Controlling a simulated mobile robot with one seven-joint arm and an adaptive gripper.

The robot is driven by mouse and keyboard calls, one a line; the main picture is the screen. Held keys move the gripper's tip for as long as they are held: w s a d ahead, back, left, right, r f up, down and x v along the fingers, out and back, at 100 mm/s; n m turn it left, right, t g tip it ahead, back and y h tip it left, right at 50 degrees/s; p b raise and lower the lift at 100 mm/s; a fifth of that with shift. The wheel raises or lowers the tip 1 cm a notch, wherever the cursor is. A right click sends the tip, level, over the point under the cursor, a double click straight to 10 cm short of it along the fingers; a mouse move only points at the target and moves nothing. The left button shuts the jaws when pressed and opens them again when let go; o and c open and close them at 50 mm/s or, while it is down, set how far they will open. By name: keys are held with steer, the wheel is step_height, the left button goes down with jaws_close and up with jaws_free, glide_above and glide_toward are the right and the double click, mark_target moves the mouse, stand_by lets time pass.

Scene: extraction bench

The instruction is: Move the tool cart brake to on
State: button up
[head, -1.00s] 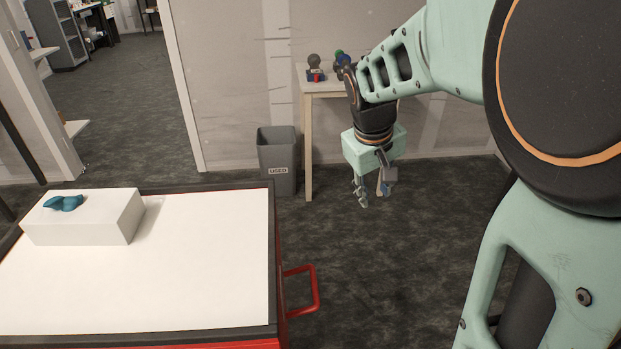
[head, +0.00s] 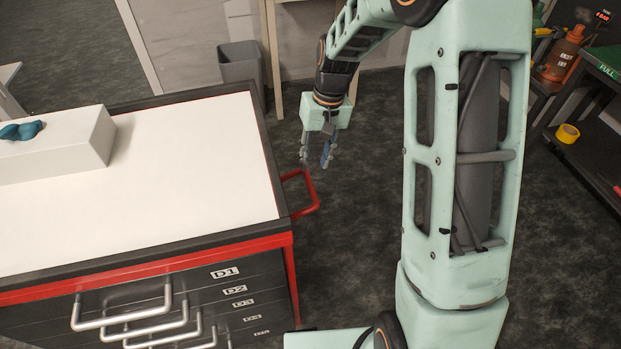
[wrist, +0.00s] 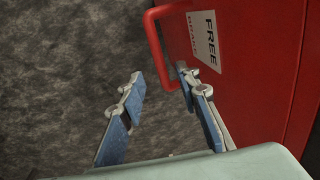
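The tool cart (head: 276,214) is on the left in the head view, with a black rim, red frame and drawers. A red handle (head: 303,192) sticks out from its right side. It also shows in the wrist view as a red loop (wrist: 154,45). A label reading FREE and BRAKE (wrist: 204,48) is on the cart's red side panel. I cannot make out a separate brake lever. My gripper (head: 315,162) points down beside the cart, just beyond the handle in the picture. Its fingers (wrist: 158,80) are apart with nothing between them. The right finger overlaps the handle in view; contact is unclear.
A white box (head: 62,160) with a teal object (head: 20,131) stands on the cart's white top (head: 190,190). A grey bin (head: 240,65) stands behind. A dark shelf (head: 590,150) with yellow tape (head: 567,133) is at right.

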mark_target(309, 183)
steer(key=f, duration=0.5)
steer(key=a+f, duration=0.1)
steer(key=f, duration=0.1)
steer(key=shift+s+f+b, duration=0.1)
steer(key=shift+f+b, duration=0.05)
steer(key=shift+b, duration=0.15)
steer(key=shift+c, duration=0.5)
jaws_close()
steer(key=shift+a, duration=0.1)
